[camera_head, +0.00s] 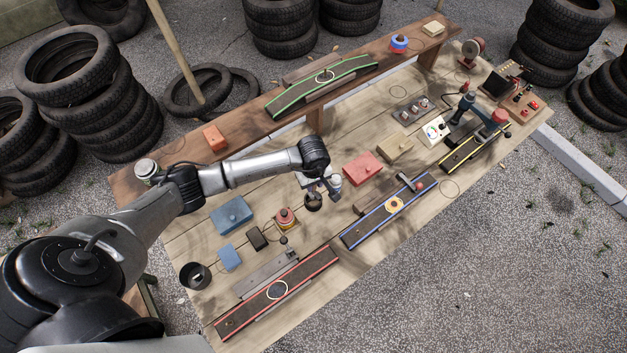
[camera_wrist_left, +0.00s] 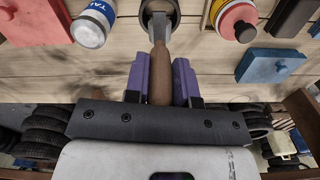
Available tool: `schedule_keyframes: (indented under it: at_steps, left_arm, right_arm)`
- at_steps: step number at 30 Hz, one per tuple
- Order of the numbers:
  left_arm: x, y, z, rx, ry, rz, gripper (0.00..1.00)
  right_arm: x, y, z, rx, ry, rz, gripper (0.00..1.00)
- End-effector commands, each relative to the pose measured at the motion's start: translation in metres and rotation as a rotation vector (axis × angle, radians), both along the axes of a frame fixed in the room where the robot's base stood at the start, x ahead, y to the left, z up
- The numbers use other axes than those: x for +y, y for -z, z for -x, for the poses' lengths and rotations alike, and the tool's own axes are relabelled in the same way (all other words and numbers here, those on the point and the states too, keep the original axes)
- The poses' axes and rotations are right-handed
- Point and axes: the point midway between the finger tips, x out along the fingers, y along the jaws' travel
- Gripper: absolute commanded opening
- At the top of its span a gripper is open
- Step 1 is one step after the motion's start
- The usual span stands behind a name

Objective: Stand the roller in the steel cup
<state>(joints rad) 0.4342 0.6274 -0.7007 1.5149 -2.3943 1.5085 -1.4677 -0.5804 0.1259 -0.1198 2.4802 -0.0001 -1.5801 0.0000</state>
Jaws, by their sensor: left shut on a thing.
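My left gripper (camera_head: 318,182) reaches in from the left over the middle of the table. In the left wrist view its purple fingers (camera_wrist_left: 160,82) are shut on the brown wooden handle of the roller (camera_wrist_left: 159,75). The roller's grey metal part points away from the gripper, toward the round steel cup (camera_wrist_left: 158,4). The cup (camera_head: 313,204) stands on the table just below the gripper in the head view. The roller's far end overlaps the cup's mouth in the wrist view; I cannot tell whether it is inside or above. My right gripper is not in view.
A white-and-blue can (camera_head: 335,182) stands close beside the cup. Conveyor strips (camera_head: 385,212) lie toward the front. A dark cup (camera_head: 195,276) stands at the near left corner.

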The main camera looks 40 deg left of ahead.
Motion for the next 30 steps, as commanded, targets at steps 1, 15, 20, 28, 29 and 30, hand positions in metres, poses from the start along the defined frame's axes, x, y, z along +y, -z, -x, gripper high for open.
schedule_keyframes:
  at_steps: [1,15,20,28,29,30]
  left_arm:
    - [-0.001,0.007,0.0,-0.001,0.0,0.001,0.0]
    - [0.0,0.042,-0.001,-0.001,0.001,-0.001,0.0]
    - [0.0,0.048,-0.001,-0.001,0.001,0.0,0.0]
    - [0.0,0.049,0.0,-0.001,0.0,0.0,0.0]
    - [0.0,0.049,0.0,-0.001,0.0,0.0,0.0]
    - [0.0,0.049,0.0,-0.001,0.0,0.0,0.0]
  right_arm:
    - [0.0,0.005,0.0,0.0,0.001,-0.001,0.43]
    - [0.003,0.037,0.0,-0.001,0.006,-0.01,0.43]
    - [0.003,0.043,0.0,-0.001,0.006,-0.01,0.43]
    - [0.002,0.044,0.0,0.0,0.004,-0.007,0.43]
    - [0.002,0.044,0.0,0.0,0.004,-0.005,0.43]
    - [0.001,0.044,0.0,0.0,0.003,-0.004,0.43]
